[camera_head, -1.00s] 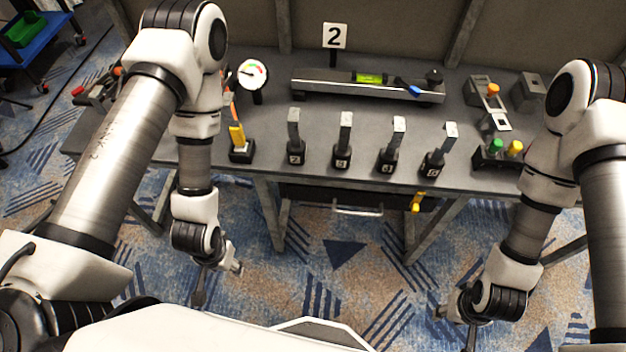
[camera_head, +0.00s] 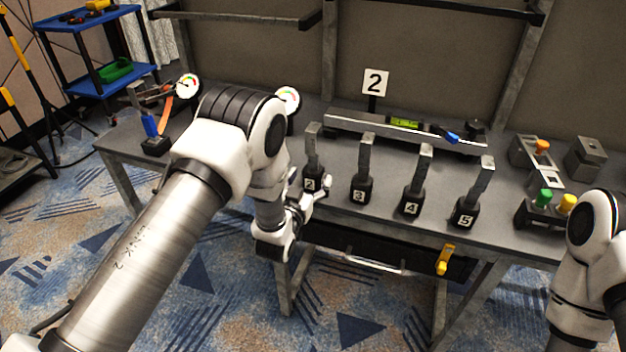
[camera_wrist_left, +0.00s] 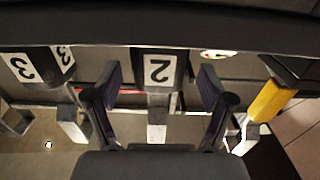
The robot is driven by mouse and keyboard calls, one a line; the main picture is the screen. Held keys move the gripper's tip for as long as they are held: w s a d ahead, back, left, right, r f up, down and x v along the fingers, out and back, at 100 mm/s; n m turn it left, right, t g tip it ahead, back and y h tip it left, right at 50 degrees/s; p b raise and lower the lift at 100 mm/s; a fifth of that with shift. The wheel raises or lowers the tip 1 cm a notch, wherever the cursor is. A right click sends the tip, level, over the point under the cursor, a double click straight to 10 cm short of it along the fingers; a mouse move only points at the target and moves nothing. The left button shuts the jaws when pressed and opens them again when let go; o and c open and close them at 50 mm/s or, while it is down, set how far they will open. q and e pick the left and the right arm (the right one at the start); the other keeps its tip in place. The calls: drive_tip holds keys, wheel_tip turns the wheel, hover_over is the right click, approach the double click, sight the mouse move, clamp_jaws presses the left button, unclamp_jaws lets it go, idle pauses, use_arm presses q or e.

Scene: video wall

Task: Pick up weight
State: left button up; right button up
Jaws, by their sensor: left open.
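Several weights stand upright in a row on the grey bench, each a grey bar on a black numbered base: weight 2 (camera_head: 313,150), weight 3 (camera_head: 364,160), weight 4 (camera_head: 418,175) and weight 5 (camera_head: 475,195). My left gripper (camera_head: 312,197) is at the bench's front edge, close to weight 2. In the left wrist view, my left gripper (camera_wrist_left: 158,98) is open, with weight 2 (camera_wrist_left: 158,70) showing upside down between its fingers. I cannot tell whether they touch. Weight 3 (camera_wrist_left: 38,66) shows beside it. My right gripper is out of view.
A button box (camera_head: 545,210) stands at the right. A yellow-handled piece (camera_wrist_left: 270,100) shows beside weight 2 in the wrist view. Below the bench front is a drawer handle (camera_head: 355,262).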

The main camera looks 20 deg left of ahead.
use_arm(q)
drive_tip(key=shift+w+d, duration=0.1)
drive_tip(key=shift+w, duration=1.15)
drive_tip(key=c, duration=1.5)
clamp_jaws()
drive_tip(key=shift+r, duration=0.2)
